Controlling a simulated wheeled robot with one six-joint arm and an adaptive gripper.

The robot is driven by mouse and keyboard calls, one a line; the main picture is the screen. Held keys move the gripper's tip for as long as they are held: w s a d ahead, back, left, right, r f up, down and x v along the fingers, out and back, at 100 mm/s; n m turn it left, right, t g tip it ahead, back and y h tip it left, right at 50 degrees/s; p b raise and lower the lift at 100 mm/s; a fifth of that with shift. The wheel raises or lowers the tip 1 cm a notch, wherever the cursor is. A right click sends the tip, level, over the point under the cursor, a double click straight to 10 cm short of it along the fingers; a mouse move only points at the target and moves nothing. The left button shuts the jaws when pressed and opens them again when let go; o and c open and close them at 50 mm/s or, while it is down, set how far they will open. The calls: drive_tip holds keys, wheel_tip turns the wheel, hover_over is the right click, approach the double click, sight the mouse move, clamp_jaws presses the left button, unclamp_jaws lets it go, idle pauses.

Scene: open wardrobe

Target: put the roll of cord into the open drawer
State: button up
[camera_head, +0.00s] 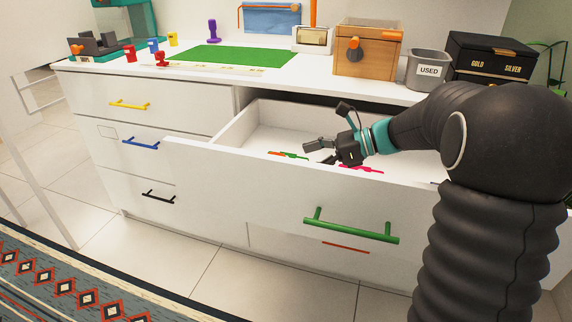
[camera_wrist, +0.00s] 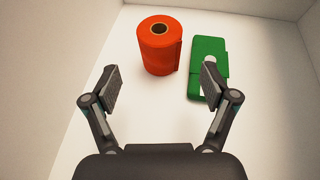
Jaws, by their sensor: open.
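The open drawer (camera_head: 264,135) with the green handle is pulled out, and its white floor and walls also show in the wrist view (camera_wrist: 105,120). An orange-red roll (camera_wrist: 158,47), which looks like the roll of cord, stands upright on the drawer floor. A small orange patch (camera_head: 276,153) inside the drawer in the head view may be its top. My gripper (camera_head: 316,152) is over the drawer, pointing left. In the wrist view my gripper (camera_wrist: 160,88) has its fingers spread with nothing between them. The roll is beyond the fingertips, apart from them.
A green box-like object (camera_wrist: 208,62) lies right of the roll in the drawer. A pink thing (camera_head: 362,169) lies near the drawer's front panel. The countertop above holds a green mat (camera_head: 240,57), a wooden box (camera_head: 368,50) and a grey "USED" bin (camera_head: 428,70).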

drive_tip(key=shift+v, duration=1.95)
drive_tip(key=shift+s, duration=0.1)
